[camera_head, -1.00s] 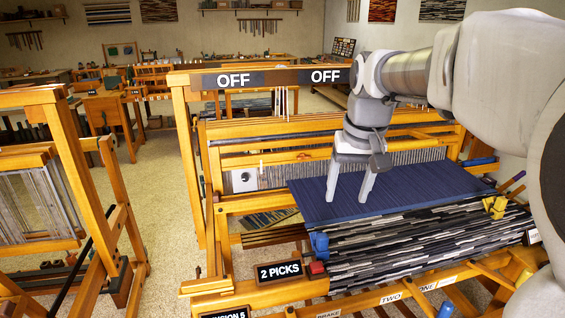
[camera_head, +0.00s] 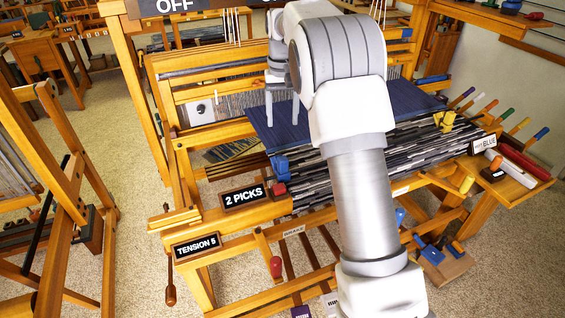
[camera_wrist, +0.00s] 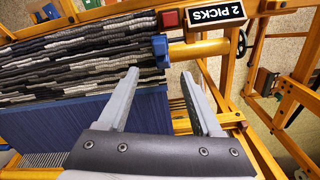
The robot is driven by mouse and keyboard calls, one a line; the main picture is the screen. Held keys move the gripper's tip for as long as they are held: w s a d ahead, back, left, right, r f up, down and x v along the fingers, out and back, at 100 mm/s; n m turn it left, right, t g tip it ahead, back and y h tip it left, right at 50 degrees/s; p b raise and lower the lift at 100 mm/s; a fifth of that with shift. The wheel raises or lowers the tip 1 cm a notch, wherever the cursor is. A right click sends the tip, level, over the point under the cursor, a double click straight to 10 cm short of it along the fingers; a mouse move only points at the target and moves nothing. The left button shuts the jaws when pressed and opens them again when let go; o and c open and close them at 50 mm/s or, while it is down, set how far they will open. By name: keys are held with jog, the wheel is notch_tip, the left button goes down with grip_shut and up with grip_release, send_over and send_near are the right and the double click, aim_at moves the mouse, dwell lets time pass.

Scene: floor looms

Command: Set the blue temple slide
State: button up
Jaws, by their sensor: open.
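In the wrist view the blue block (camera_wrist: 160,48) is just beyond and between my fingertips. My gripper (camera_head: 282,117) is open and empty, pointing down near the cloth's far left side. It also shows in the wrist view (camera_wrist: 160,74), with a gap between its fingers and the block. My arm hides part of the cloth in the head view.
A red block (camera_head: 279,189) and the "2 PICKS" sign (camera_head: 244,197) are close by the blue block. A yellow piece (camera_head: 444,120) sits at the cloth's right side. Loom beams (camera_head: 185,105) surround the cloth. A side tray (camera_head: 515,170) holds coloured-handled tools.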

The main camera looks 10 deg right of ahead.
aim_at(283, 158)
notch_tip(283, 158, down, 16)
jog(key=shift+b, duration=0.5)
grip_shut()
dwell(1.2)
